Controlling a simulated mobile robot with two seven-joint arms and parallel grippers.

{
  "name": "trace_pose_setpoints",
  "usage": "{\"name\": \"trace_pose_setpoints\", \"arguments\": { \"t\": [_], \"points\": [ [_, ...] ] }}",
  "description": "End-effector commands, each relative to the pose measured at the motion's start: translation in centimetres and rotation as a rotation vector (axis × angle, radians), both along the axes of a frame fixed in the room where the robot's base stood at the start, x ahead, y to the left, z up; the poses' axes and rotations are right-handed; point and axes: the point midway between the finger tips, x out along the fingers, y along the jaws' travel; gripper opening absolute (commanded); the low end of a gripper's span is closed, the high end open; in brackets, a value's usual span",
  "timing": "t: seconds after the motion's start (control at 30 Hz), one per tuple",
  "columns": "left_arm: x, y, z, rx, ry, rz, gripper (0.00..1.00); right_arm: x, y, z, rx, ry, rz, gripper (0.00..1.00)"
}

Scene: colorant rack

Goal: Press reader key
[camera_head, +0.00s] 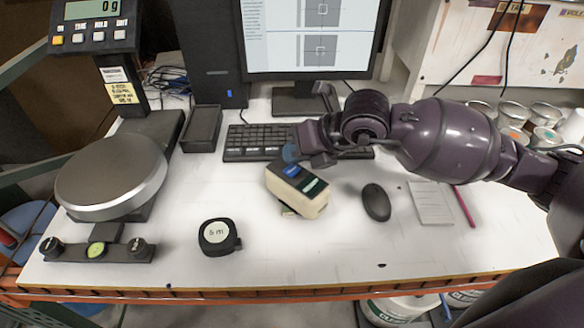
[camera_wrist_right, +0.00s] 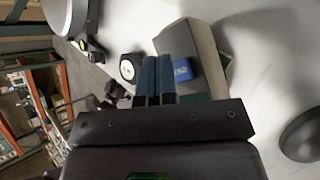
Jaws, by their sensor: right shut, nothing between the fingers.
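The reader (camera_head: 298,198) is a beige box with a dark top, a blue key and a green display, on the white bench in front of the keyboard. Its blue key (camera_head: 291,170) faces up near the far end. My right gripper (camera_head: 290,153) is shut and empty, its blue fingers just beyond the reader's far end. In the right wrist view the shut fingers (camera_wrist_right: 157,62) overlap the reader (camera_wrist_right: 205,50), beside the blue key (camera_wrist_right: 182,70). I cannot tell whether they touch the reader. My left gripper is not in view.
A black mouse (camera_head: 376,203) and a notepad (camera_head: 431,202) lie right of the reader. A tape measure (camera_head: 217,237) lies front left. The keyboard (camera_head: 255,140) is behind, and a scale with a round metal plate (camera_head: 112,176) stands left. The front middle of the bench is clear.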

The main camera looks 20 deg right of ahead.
Motion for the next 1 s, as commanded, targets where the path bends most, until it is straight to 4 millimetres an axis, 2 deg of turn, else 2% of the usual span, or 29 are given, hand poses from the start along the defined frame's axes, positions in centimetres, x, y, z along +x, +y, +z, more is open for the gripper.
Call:
{"name": "trace_pose_setpoints", "arguments": {
  "t": [0.43,1.0],
  "points": [
    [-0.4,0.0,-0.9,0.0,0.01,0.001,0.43,0.0,0.0,-0.9,0.002,0.002,0.0,0.0],
    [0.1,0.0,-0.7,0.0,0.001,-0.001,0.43,0.0,0.0,-1.1,0.0,0.0,0.0,0.0]
  ]
}}
